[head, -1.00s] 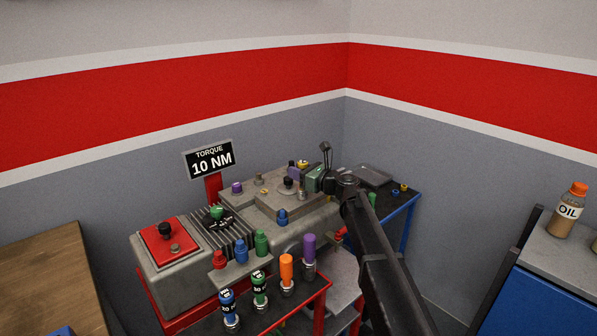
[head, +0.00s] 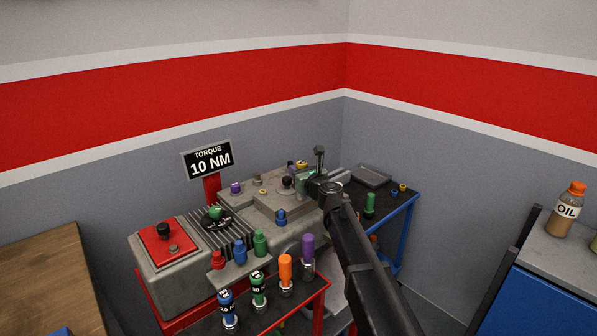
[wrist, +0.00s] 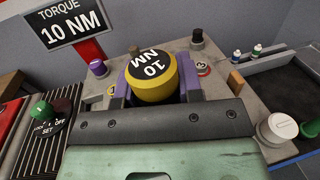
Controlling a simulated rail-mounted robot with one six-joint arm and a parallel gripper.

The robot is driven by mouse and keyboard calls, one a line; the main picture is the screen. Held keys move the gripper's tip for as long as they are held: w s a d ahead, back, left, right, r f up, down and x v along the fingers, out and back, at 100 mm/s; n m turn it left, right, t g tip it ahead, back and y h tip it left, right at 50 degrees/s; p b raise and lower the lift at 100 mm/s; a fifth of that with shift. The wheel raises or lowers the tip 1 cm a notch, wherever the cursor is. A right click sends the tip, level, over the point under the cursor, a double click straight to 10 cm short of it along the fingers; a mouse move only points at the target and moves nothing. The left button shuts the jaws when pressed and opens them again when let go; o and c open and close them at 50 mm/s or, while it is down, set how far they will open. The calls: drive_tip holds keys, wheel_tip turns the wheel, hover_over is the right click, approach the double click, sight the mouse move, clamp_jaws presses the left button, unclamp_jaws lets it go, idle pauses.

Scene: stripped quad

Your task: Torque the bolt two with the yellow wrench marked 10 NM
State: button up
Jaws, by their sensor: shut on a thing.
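In the head view my gripper (head: 298,169) is over the far part of the grey engine block (head: 255,205), partly hidden by my wrist. A disc marked 1 (wrist: 112,90) shows left of the wrench and a disc marked 3 (wrist: 202,69) right of it. Bolt two is not visible; what lies under the wrench is hidden. I cannot tell whether the wrench is seated.
A sign (head: 209,160) reads TORQUE 10 NM. Blue (head: 227,303), green (head: 259,286), orange (head: 286,268) and purple (head: 308,247) handled tools stand on the front cart. A green knob (wrist: 41,111) is on the block's left. A dark tray (head: 373,177) lies right.

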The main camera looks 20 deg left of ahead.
drive_tip(key=shift+w+d+m+t+h, duration=0.1)
drive_tip(key=shift+m+t+h, duration=0.9)
drive_tip(key=shift+t+h, duration=0.1)
drive_tip(key=shift+m+t+h, duration=0.8)
drive_tip(key=shift+m+h, duration=0.1)
drive_tip(key=shift+h, duration=0.3)
drive_tip(key=shift+w+d+m+h, duration=0.1)
drive_tip(key=shift+d+m+h, duration=0.05)
drive_tip(key=shift+m+h, duration=0.2)
